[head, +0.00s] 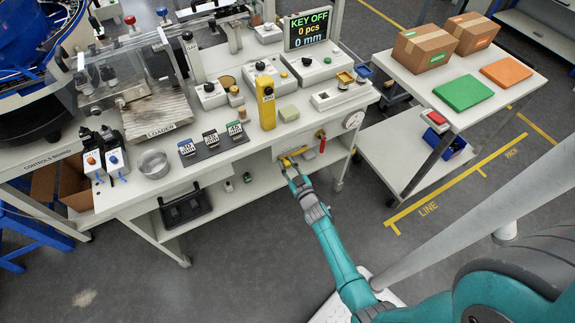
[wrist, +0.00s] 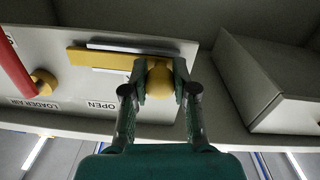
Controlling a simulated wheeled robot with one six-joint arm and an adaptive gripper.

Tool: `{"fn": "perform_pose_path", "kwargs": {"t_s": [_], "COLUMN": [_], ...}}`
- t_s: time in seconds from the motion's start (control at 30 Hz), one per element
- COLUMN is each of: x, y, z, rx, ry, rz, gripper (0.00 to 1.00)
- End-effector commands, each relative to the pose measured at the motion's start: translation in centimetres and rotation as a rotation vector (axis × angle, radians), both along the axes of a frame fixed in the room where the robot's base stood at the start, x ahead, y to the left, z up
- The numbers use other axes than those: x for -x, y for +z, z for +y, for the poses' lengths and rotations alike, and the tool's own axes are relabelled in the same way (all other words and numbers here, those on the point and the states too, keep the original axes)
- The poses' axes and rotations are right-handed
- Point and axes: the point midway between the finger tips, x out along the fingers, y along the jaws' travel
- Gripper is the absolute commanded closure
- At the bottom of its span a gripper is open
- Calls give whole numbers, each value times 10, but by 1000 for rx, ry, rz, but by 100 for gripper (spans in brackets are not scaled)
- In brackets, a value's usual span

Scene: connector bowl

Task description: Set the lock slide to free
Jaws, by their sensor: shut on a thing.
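The lock slide appears to be the yellow bar (wrist: 95,57) with a round yellow knob (wrist: 160,78), set between pale rails on the front panel under the bench top. My gripper (wrist: 165,80) has its two fingers closed around the knob, one on each side. In the head view my gripper (head: 292,166) reaches the panel, and a bit of the yellow bar (head: 295,152) shows above it. A label reading OPEN (wrist: 100,105) appears upside down beside the slide. No label reading FREE can be read; my fingers hide part of the panel.
A red handle (wrist: 14,68) with a yellow hub, labelled LOADER AIR, is left of the slide in the wrist view. A grey box-like housing (wrist: 285,85) stands on the other side.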

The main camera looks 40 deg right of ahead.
Motion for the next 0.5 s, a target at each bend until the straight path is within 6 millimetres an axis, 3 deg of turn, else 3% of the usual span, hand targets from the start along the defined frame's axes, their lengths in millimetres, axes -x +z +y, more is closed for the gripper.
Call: {"fn": "perform_pose_path", "kwargs": {"t_s": [0.1,0.13,0.2,0.5], "x": [-1,-1,-1,0], "y": [0,0,0,0], "z": [2,2,2,1], "rx": [3,3,3,1], "ry": [5,5,5,3], "rz": [-1,-1,-1,-1], "gripper": [100,66,48,46]}}
